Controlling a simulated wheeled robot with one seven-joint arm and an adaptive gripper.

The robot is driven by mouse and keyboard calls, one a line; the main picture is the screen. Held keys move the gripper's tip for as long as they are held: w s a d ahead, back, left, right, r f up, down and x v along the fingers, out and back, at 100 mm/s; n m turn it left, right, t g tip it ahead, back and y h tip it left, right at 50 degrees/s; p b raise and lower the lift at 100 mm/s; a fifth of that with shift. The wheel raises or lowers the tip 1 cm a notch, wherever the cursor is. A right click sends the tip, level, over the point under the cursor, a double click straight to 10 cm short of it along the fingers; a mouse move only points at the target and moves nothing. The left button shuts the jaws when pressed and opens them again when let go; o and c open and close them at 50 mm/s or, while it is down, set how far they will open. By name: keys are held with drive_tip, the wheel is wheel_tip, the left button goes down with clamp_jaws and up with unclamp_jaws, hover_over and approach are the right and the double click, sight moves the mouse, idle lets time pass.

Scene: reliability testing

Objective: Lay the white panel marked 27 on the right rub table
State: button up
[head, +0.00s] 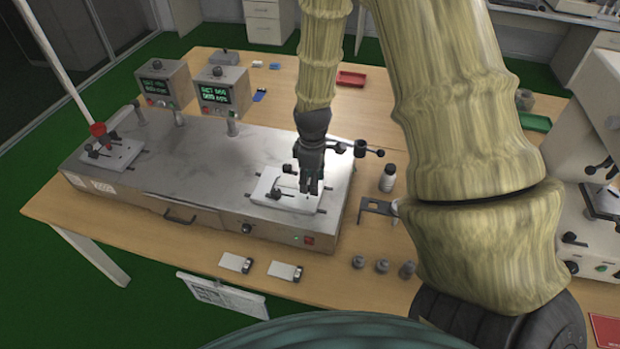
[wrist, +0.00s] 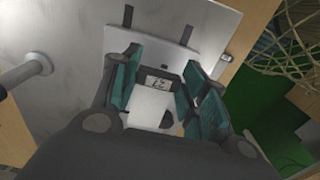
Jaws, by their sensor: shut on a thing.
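My gripper (head: 311,188) points down over the right rub table (head: 268,197), a white plate at the right end of the grey machine. In the wrist view, my gripper (wrist: 158,85) has its teal-padded fingers on either side of a white panel (wrist: 150,106). The panel has a small dark-marked label, too blurred to read surely as 27. The fingers are shut on it. The rub table also shows in the wrist view (wrist: 160,45), just beyond the panel. In the head view the fingers hide most of the panel; I cannot tell whether it touches the plate.
The left rub table (head: 113,154) carries a clamp with a red knob. Two more white panels (head: 236,262) (head: 285,270) lie on the wooden table in front of the machine. A dark bottle (head: 387,179) and several grey weights (head: 382,265) stand to the right. A clamp arm (head: 355,149) is close behind my gripper.

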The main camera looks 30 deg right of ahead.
drive_tip(key=shift+w+f, duration=0.4)
drive_tip(key=shift+w, duration=0.1)
drive_tip(key=shift+s, duration=0.1)
drive_tip(key=shift+w+a+f+b, duration=0.1)
drive_tip(key=shift+w+f+b, duration=0.3)
drive_tip(key=shift+w+f, duration=0.55)
drive_tip(key=shift+s+f, duration=0.1)
drive_tip(key=shift+f, duration=0.25)
drive_tip(key=shift+f, duration=0.2)
drive_tip(key=shift+f, duration=0.25)
idle(0.4)
